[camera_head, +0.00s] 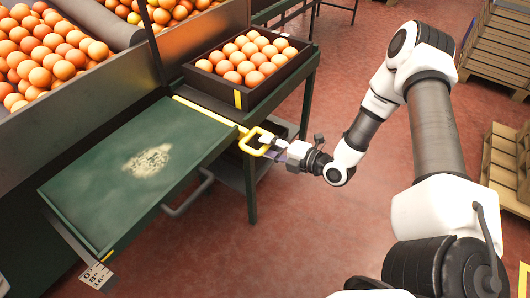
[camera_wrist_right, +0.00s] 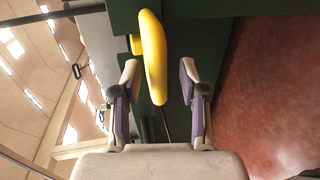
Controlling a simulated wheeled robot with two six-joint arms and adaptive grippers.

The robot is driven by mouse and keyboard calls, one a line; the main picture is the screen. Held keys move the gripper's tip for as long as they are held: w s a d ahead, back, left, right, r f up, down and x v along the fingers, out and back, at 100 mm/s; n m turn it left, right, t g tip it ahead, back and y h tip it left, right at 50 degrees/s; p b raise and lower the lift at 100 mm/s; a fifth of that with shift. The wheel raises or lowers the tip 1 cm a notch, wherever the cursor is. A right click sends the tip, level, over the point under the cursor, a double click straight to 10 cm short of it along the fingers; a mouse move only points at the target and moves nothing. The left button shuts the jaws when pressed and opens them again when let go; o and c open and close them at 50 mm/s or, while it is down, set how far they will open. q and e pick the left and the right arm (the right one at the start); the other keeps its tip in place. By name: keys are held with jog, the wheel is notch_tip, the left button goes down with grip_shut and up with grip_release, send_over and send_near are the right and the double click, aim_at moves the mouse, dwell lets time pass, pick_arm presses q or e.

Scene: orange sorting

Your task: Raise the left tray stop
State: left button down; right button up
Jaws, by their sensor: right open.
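The tray stop is a thin yellow bar (camera_head: 205,111) lying along the far right edge of the green tray (camera_head: 95,178), with a yellow loop handle (camera_head: 246,136) at its right end. My right gripper (camera_head: 271,151) is at this handle, reaching in from the right. In the right wrist view the handle (camera_wrist_right: 152,50) stands upright between the two open fingers (camera_wrist_right: 156,85), its lower end reaching between the pads. A gap shows on each side, wider on the right. My left gripper is out of view.
A dark crate of oranges (camera_head: 237,97) stands on the green stand just behind the stop. Large bins of oranges (camera_head: 40,60) are at the upper left. A grey bar handle (camera_head: 188,197) runs along the tray's front side. Wooden pallets (camera_head: 497,45) lie at the right on red floor.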

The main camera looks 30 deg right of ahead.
jog(key=shift+w+a+f, duration=0.1)
jog(key=shift+w+a, duration=0.2)
jog(key=shift+w, duration=0.25)
grip_shut()
notch_tip(320, 180, up, 6)
jog(key=p, duration=0.5)
jog(key=shift+f, duration=0.25)
jog(key=shift+w+d+f, duration=0.1)
jog(key=shift+f, duration=0.15)
jog(key=shift+c, duration=0.7)
grip_release()
jog(key=shift+r, duration=0.1)
jog(key=shift+o, duration=0.7)
